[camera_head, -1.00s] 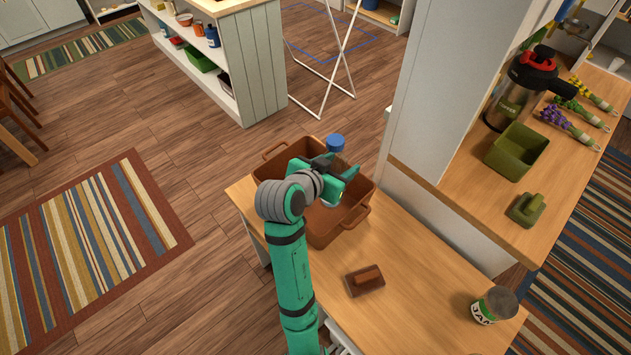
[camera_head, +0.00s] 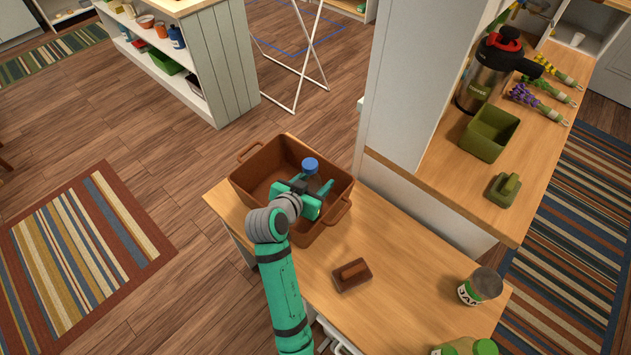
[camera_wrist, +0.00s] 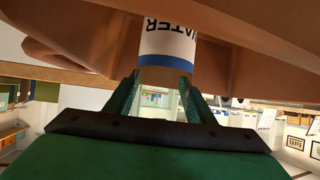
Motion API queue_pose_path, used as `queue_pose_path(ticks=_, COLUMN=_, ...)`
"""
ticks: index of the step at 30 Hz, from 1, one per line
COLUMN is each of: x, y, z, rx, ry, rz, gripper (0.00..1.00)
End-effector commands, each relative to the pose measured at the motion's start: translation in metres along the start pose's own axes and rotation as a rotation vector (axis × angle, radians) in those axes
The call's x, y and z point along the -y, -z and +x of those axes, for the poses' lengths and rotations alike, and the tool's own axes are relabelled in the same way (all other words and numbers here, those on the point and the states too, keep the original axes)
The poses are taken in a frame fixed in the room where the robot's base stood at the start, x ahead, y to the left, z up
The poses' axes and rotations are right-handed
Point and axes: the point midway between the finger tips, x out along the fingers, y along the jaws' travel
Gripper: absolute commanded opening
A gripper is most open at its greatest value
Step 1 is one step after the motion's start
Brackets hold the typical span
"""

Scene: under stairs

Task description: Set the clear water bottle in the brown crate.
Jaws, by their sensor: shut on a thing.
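The clear water bottle shows in the head view as a blue cap (camera_head: 310,165) above my gripper; its body is mostly hidden. In the wrist view its white label (camera_wrist: 168,38) with "WATER" and a blue band appears upside down between the fingers. My gripper (camera_head: 312,186) is shut on the bottle, which looks roughly upright. The brown crate (camera_head: 255,165) stands on the wooden counter, and the gripper and bottle are over or within its opening, toward the right side. I cannot tell whether the bottle's base touches the crate floor. Crate walls (camera_wrist: 75,35) surround the bottle in the wrist view.
A brown lid-like block with a handle (camera_head: 351,274) and a jam jar (camera_head: 480,287) are on the counter. Green-capped items (camera_head: 467,347) show at the bottom edge. A white wall post (camera_head: 412,90) rises right of the crate. Clear counter (camera_head: 410,270) lies between.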

Motion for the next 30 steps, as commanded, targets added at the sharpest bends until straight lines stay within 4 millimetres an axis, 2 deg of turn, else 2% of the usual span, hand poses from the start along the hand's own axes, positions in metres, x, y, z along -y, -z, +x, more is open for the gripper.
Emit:
queue_pose_path(ticks=11, x=0.000, y=-0.005, z=0.002, rx=-0.001, ry=0.000, rz=0.000, gripper=0.09)
queue_pose_path(ticks=12, x=0.000, y=-0.005, z=0.003, rx=0.000, ry=0.000, rz=0.000, gripper=0.52)
queue_pose_path(ticks=14, x=0.000, y=-0.005, z=0.003, rx=0.000, ry=-0.001, rz=0.001, gripper=0.66)
queue_pose_path(ticks=15, x=0.000, y=-0.005, z=0.003, rx=0.000, ry=-0.001, rz=0.001, gripper=0.68)
queue_pose_path(ticks=25, x=-0.004, y=-0.001, z=0.003, rx=-0.001, ry=-0.006, rz=0.005, gripper=0.68)
queue_pose_path(ticks=30, x=-0.003, y=-0.002, z=-0.017, rx=-0.001, ry=-0.003, rz=0.003, gripper=0.68)
